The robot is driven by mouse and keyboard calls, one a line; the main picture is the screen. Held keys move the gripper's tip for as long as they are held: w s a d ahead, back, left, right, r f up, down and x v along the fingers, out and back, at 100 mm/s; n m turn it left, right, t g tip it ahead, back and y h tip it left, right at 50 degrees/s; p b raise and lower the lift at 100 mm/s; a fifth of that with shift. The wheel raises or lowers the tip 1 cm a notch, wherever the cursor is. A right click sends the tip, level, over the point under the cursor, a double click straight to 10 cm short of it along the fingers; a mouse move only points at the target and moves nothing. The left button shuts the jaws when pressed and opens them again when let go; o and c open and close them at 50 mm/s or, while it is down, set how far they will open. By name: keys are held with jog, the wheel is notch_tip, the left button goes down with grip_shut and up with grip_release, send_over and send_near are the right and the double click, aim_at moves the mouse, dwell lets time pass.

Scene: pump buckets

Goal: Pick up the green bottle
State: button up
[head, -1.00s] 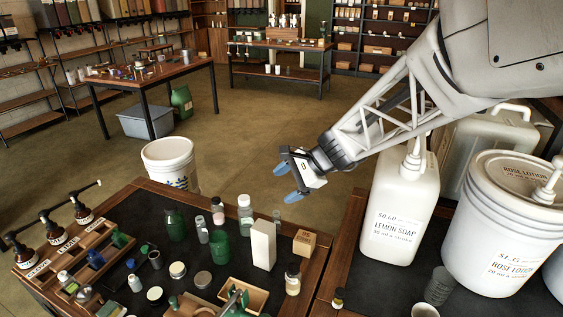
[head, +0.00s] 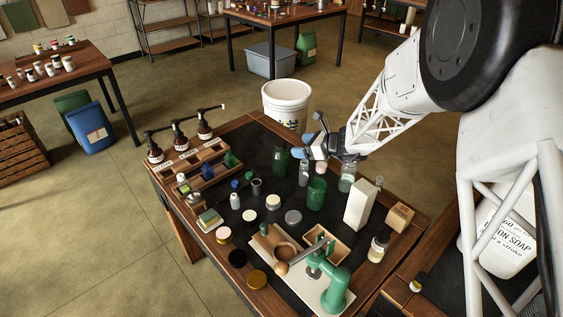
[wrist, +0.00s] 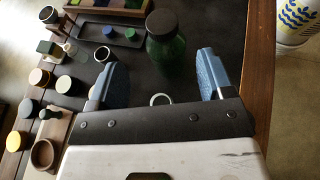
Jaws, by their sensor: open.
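The green bottle (head: 280,162) stands upright on the dark table top near its back edge. My gripper (head: 309,138) is open and empty, with blue fingers, above and just right of the bottle in the head view. In the wrist view my gripper (wrist: 158,75) shows both fingers apart. I see no contact with the bottle.
A green tumbler (head: 317,193), a clear jar (head: 347,178) and a white box (head: 360,204) stand close to the right. A green pump (head: 335,290) is at the front. Several small jars and a wooden rack (head: 205,172) are to the left. A white bucket (head: 286,98) stands behind the table.

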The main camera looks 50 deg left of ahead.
aim_at(281, 146)
jog(key=shift+x, duration=0.95)
jog(key=shift+d+f, duration=0.1)
jog(key=shift+f, duration=0.1)
jog(key=shift+x, duration=1.25)
jog(key=shift+x, duration=2.6)
jog(key=shift+w, duration=0.2)
jog(key=shift+c, duration=0.3)
grip_shut()
